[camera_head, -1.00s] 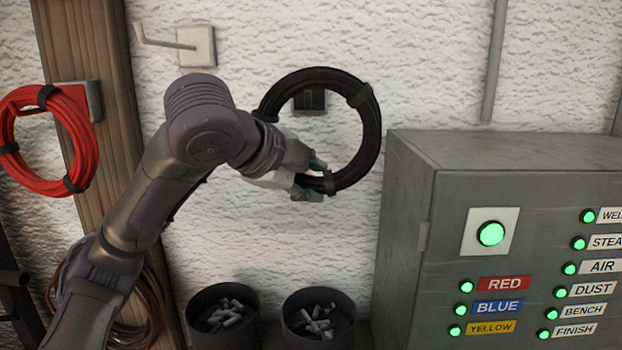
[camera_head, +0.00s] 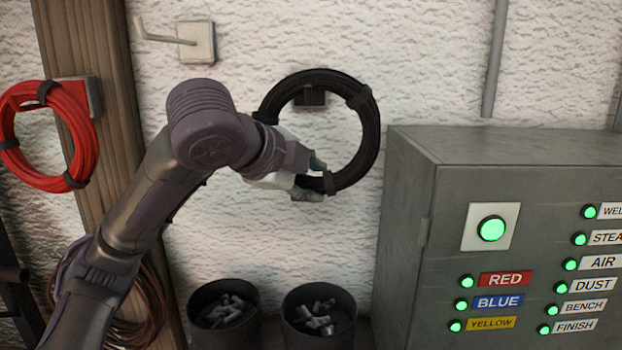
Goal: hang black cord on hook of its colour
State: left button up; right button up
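The black cord (camera_head: 370,133) is a round coil with darker ties, upright in front of the white wall. My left gripper (camera_head: 316,181) has its fingers around the coil's lower edge and looks shut on it. A small black plate (camera_head: 312,97), the black hook's mount, shows on the wall inside the ring, just under the coil's top. The coil's top overlaps the plate; whether the hook's peg passes through the ring or bears the coil I cannot tell. My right gripper is not in view.
A bare pale hook (camera_head: 196,42) is on the wall at upper left. A red coil (camera_head: 80,140) hangs on the wooden post (camera_head: 100,30). A grey control box (camera_head: 405,200) stands close on the right. Two dark bins (camera_head: 319,335) with small pieces stand below.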

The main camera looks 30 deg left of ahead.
pick_arm(q)
jog(key=o, duration=0.5)
jog(key=shift+f, duration=0.1)
jog(key=shift+f, duration=0.1)
jog(key=shift+s+r, duration=0.35)
jog(key=v, duration=1.1)
